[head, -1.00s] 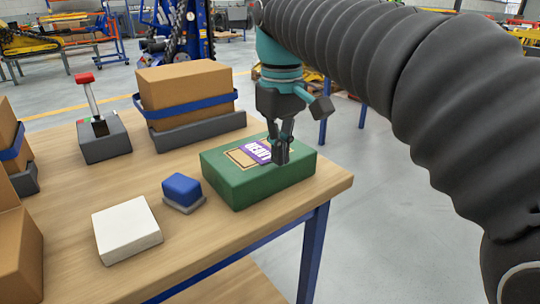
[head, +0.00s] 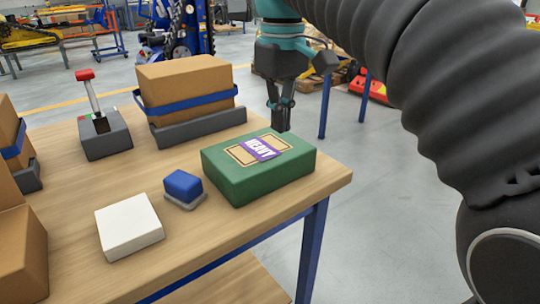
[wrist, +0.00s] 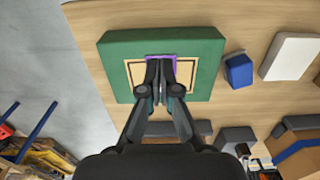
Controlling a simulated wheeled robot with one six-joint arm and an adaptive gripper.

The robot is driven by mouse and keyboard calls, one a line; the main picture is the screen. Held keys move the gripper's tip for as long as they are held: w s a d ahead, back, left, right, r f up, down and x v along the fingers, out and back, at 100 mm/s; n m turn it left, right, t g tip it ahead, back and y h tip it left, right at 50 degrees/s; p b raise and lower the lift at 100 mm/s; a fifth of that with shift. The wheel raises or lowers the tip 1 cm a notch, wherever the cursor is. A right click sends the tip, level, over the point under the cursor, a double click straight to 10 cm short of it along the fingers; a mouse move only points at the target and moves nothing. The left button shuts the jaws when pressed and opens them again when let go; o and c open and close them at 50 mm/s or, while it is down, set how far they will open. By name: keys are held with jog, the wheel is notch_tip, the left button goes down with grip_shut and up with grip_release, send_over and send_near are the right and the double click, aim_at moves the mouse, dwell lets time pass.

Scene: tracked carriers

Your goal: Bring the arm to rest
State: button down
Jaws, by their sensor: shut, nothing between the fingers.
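My gripper (head: 281,118) is shut and empty, pointing down above the far edge of a green box (head: 236,186). The box lies flat near the right end of the wooden table and carries a tan label with a purple strip reading HEAVY. In the wrist view the closed fingers (wrist: 160,98) show in front of the green box (wrist: 207,48) and hide part of its label. The fingertips look apart from the box, with a gap I cannot measure. My dark ribbed arm reaches in from the upper right.
On the wooden table (head: 190,240) are a white block (head: 129,226), a blue block on a grey base (head: 182,187), a lever with a red knob (head: 86,75) and a strapped cardboard box (head: 186,84). More cartons (head: 20,250) stand at left. Open floor lies right of the table.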

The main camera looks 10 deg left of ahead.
jog(key=s+d+f+m+t, duration=0.1)
jog(key=s+d+f+m, duration=0.2)
jog(key=d, duration=0.5)
jog(key=s+d+f+m+t, duration=0.2)
jog(key=d+f, duration=0.3)
jog(key=d, duration=0.3)
jog(key=s+d+f+m+t, duration=0.1)
jog(key=s+d+f+m, duration=0.1)
jog(key=s+d+f, duration=0.2)
jog(key=s+d+f+m+t, duration=0.1)
jog(key=s+d+f+m, duration=0.2)
jog(key=f, duration=0.6)
jog(key=shift+s+d+f+t, duration=0.25)
jog(key=shift+s+d, duration=0.4)
jog(key=shift+d, duration=0.45)
jog(key=shift+r, duration=0.1)
